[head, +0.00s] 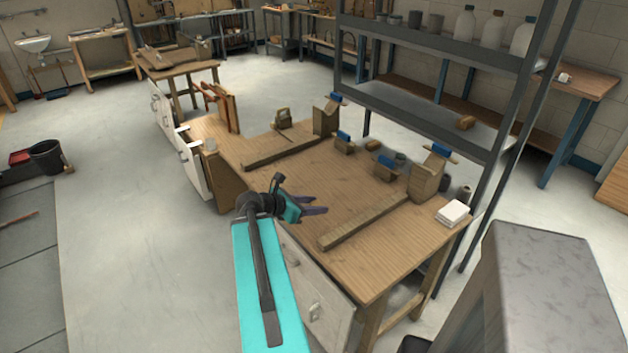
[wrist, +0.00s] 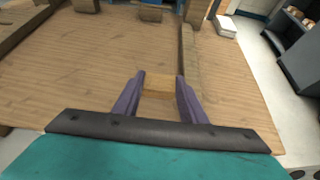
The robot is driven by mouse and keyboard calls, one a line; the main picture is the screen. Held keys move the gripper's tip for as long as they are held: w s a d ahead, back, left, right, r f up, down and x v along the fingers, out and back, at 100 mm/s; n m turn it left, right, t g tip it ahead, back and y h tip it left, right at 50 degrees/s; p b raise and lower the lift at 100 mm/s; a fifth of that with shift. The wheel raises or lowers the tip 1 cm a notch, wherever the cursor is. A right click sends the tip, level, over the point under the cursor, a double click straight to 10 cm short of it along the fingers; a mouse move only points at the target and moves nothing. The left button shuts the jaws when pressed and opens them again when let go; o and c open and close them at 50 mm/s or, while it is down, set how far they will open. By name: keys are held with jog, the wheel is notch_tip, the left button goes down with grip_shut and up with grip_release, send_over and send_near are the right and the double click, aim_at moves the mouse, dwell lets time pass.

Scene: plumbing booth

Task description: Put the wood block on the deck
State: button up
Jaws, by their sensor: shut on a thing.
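My gripper (head: 312,205) is over the front part of the wooden workbench (head: 290,190). In the wrist view its two purple fingers (wrist: 160,82) are shut on a small light-brown wood block (wrist: 158,86). The block sits between the fingertips, with the bench top behind it in the picture. I cannot tell whether it touches the bench. In the head view the block cannot be made out at the fingers. No surface is marked as the deck, so I cannot tell which one it is.
Two long wooden beams (head: 365,222) (head: 285,150) lie on the bench. Wooden stands with blue parts (head: 428,175) and a white stack (head: 453,213) are along its far and right sides.

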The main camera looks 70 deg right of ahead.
jog(key=shift+s, duration=0.3)
jog(key=shift+d+f+b, duration=0.1)
jog(key=shift+d+b, duration=0.05)
jog(key=shift+b, duration=0.25)
jog(key=shift+w+d+f+b, duration=0.15)
jog(key=shift+d+b, duration=0.15)
jog(key=shift+b, duration=0.35)
jog(key=d+b, duration=0.1)
jog(key=b, duration=0.3)
jog(key=shift+d+b, duration=0.3)
jog(key=shift+d, duration=0.1)
jog(key=shift+w+d, duration=0.1)
jog(key=shift+d, duration=0.15)
jog(key=d, duration=0.4)
jog(key=w+d+p, duration=0.1)
jog(key=d, duration=0.3)
jog(key=d+f, duration=0.1)
jog(key=d, duration=0.4)
jog(key=shift+w+p, duration=0.15)
jog(key=shift+p, duration=0.25)
jog(key=shift+a, duration=0.1)
